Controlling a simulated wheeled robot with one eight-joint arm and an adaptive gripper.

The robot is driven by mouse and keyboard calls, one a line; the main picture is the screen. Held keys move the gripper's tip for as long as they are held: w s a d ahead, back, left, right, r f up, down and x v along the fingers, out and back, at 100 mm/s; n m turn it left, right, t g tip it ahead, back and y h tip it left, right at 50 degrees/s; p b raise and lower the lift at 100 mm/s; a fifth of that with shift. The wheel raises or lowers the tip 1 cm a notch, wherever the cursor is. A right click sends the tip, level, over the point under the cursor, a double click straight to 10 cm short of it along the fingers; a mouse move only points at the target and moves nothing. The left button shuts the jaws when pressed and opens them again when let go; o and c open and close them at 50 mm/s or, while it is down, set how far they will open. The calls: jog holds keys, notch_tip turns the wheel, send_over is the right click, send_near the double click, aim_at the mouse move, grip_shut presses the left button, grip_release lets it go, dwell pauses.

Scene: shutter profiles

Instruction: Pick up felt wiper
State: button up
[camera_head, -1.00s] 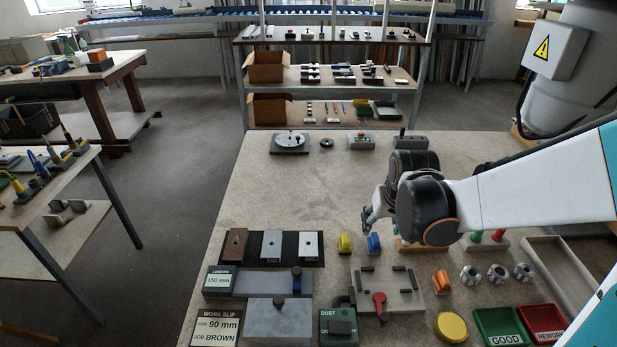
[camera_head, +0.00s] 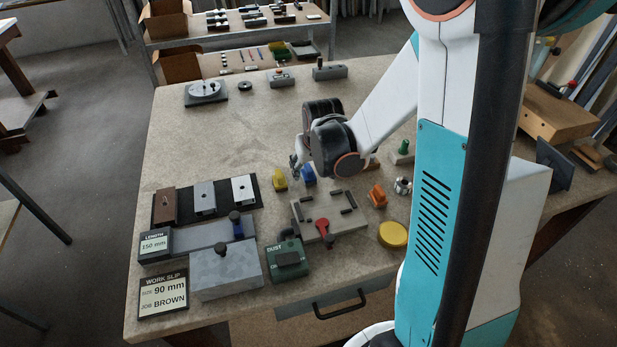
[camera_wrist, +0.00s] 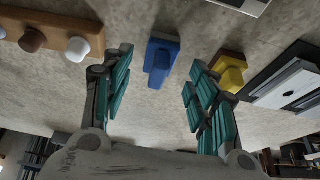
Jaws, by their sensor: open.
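My gripper (camera_head: 294,168) is farther back on the table, above and beside a blue piece (camera_head: 308,174) and a yellow piece (camera_head: 280,182). In the wrist view my gripper (camera_wrist: 160,80) is open and empty, its teal fingers spread apart. The blue piece (camera_wrist: 159,62) shows in the gap between them, and the yellow piece (camera_wrist: 231,70) beside the right finger. The dark block is not seen in the wrist view.
A fixture plate with a red lever (camera_head: 323,228) stands right of the green box. A grey block (camera_head: 225,272) and the work slip sign (camera_head: 163,294) are to its left. Brown and grey profiles (camera_head: 204,203) lie behind. The table's middle back is mostly clear.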

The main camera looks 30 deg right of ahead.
aim_at(309, 167)
jog(key=x, duration=0.2)
jog(key=shift+w+f+b, duration=0.2)
jog(key=shift+f+b, duration=0.15)
jog(key=shift+f, duration=0.05)
jog(key=shift+r, duration=0.1)
jog(key=shift+c, duration=0.3)
jog(key=c, duration=1.2)
jog(key=shift+r, duration=0.1)
notch_tip(309, 167, up, 20)
jog(key=p, duration=0.7)
